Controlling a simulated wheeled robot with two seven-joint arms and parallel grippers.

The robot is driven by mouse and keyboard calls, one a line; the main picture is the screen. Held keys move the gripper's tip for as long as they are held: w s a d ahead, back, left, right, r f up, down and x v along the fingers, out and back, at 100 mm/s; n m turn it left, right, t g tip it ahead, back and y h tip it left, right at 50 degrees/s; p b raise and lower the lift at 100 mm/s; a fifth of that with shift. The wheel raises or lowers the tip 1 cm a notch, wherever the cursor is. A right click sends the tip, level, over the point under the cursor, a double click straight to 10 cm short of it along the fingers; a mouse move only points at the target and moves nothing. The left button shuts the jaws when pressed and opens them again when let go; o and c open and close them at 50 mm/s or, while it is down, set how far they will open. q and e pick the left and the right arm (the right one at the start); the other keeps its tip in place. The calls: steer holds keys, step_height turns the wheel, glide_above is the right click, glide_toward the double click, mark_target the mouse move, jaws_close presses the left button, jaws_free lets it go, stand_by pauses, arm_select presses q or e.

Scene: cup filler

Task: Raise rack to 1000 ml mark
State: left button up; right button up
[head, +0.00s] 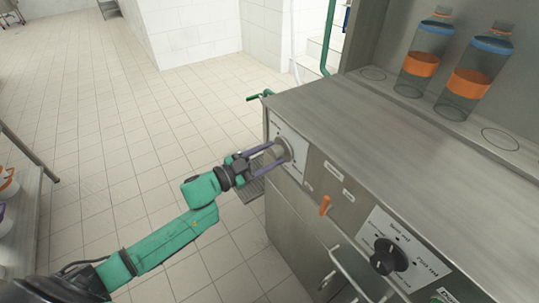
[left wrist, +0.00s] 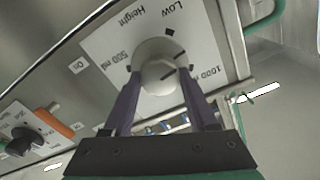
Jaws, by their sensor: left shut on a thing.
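The height knob (head: 282,150) is a round grey metal knob on a white plate at the left end of the machine's front panel. In the left wrist view, the knob (left wrist: 160,68) has the labels Low, 500 ml and 1000 ml around it. A dark line on its face points toward the 1000 ml mark (left wrist: 183,72). My left gripper (head: 270,153) is shut on the knob, with one purple finger on each side; it also shows in the left wrist view (left wrist: 162,95). The rack's height cannot be told. My right gripper is not in view.
An orange lever (head: 324,205) and a black selector knob (head: 388,257) sit to the right on the panel. Two bottles with blue and orange bands (head: 421,60) (head: 476,72) stand on the machine's back ledge.

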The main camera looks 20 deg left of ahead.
arm_select(q)
steer(key=m+b, duration=0.1)
steer(key=m, duration=0.3)
steer(key=shift+f+m, duration=0.15)
steer(key=shift+m, duration=0.15)
steer(key=shift+m+b, duration=0.6)
steer(key=shift+m, duration=1.4)
steer(key=o, duration=1.4)
steer(key=shift+s, duration=0.1)
steer(key=v, duration=1.4)
steer(key=shift+s+a, duration=0.15)
steer(key=shift+s, duration=0.1)
